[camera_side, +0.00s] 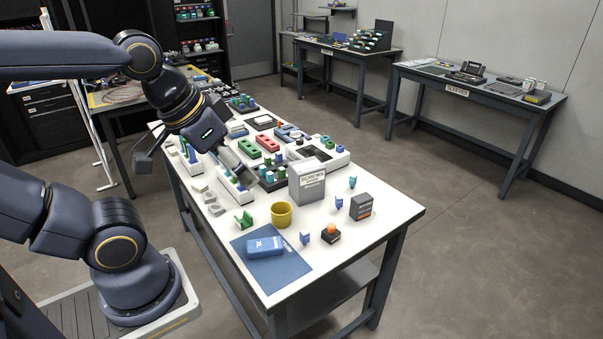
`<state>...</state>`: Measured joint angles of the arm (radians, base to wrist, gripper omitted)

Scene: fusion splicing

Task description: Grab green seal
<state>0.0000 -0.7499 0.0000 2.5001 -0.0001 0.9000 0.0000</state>
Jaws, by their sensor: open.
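Several green things show on the white table. A green notched piece (244,220) lies near the left edge, left of the yellow cup. A small green part (326,140) stands at the white device. I cannot tell from this view which one is the green seal. My gripper (248,181) points down over the left middle of the table, among racks of small coloured parts. It is open. No object is visible in it, though its fingertips are small and hard to make out.
A yellow cup (281,214), a grey-white box (306,181), a dark box (360,206) and an orange-topped button (331,233) stand toward the front. A blue pouch (265,247) lies on a blue mat (290,268). The front right corner is clear.

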